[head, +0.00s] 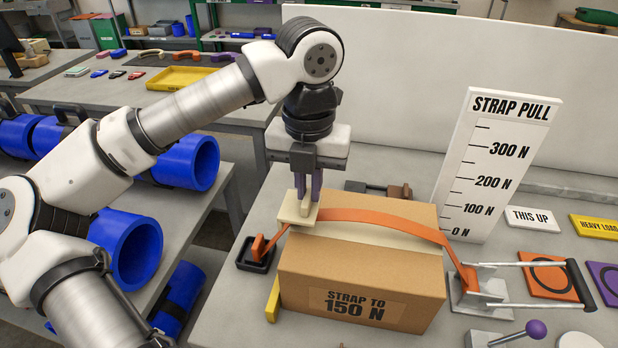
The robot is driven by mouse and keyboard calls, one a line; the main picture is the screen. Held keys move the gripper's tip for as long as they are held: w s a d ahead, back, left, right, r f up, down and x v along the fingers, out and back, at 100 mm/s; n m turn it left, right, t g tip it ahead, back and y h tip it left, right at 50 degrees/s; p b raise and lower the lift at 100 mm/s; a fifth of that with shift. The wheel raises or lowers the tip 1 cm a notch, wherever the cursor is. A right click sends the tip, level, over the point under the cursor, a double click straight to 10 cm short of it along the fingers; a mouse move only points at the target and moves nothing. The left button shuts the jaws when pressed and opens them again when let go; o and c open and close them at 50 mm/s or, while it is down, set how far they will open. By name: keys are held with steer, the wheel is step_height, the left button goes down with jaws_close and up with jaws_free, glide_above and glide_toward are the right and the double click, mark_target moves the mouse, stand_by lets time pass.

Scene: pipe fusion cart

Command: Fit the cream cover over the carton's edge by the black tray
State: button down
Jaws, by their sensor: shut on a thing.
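The cream cover (287,210) is a small angled piece with an upright rib. My gripper (307,192) points down and is shut on this rib. The cover is at the upper left edge of the brown carton (310,265), on the side of the black tray (245,262). I cannot tell whether it rests on the edge or is just above it. The orange strap (385,219) arches across the carton's top. Its left end comes up from the black tray, and part of it is hidden by the cover.
A metal tensioner with a black-handled lever (580,285) holds the strap's right end. A white "STRAP PULL" scale board (495,160) stands behind the carton. A yellow bar (273,300) lies at the carton's left. A purple-knobbed lever (535,330) is at front right.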

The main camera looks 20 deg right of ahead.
steer(key=shift+f+b, duration=2)
steer(key=shift+f, duration=0.45)
steer(key=c, duration=1.4)
jaws_free()
steer(key=shift+c, duration=0.2)
steer(key=shift+r, duration=0.2)
steer(key=shift+r+p, duration=1.5)
steer(key=shift+r, duration=0.9)
